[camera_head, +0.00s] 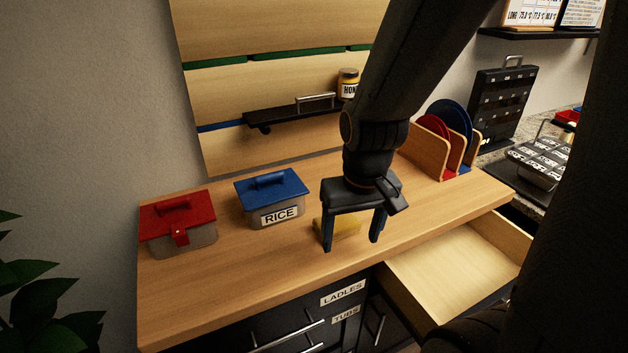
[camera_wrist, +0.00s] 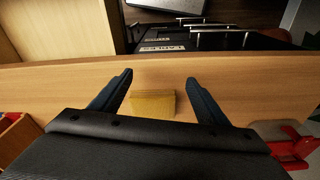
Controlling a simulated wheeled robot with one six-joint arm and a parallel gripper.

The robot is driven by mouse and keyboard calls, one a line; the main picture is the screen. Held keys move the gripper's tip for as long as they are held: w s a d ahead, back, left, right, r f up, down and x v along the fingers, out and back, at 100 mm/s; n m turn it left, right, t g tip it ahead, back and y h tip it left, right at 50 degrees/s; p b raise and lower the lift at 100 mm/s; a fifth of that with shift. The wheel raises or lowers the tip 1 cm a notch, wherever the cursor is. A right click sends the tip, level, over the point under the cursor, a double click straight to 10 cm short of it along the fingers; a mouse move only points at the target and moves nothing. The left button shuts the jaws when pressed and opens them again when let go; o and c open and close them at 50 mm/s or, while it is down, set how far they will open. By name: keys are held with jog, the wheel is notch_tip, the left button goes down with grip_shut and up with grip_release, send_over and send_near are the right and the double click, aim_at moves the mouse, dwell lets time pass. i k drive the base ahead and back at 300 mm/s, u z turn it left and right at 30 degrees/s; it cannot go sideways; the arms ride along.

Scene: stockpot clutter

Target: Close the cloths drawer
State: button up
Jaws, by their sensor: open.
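A drawer (camera_head: 440,268) stands pulled out under the right part of the counter; its pale wooden inside looks empty. Its front and label are hidden behind my dark body parts, so I cannot read whether it is the cloths drawer. In the wrist view the open drawer (camera_wrist: 65,30) shows at the upper left. My gripper (camera_head: 352,245) is over the counter, left of the drawer, pointing down. Its two fingers (camera_wrist: 159,77) are apart with nothing held. A yellow block-like thing (camera_wrist: 153,103) lies on the counter, showing between the fingers in the wrist view.
On the wooden counter (camera_head: 190,285) stand a red-lidded tub (camera_head: 180,228) and a blue-lidded RICE tub (camera_head: 272,200). A plate rack (camera_head: 428,152) stands at the back right. Shut drawers labelled LADLES (camera_head: 342,293) and TUBS are below. A shelf (camera_head: 300,112) holds a honey jar (camera_head: 348,84).

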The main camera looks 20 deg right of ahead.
aim_at(474, 267)
jog(key=u, duration=0.75)
jog(key=k, duration=0.85)
jog(key=z, duration=1.35)
jog(key=i, duration=0.5)
jog(key=z, duration=0.1)
jog(key=k, duration=0.25)
jog(key=z, duration=0.15)
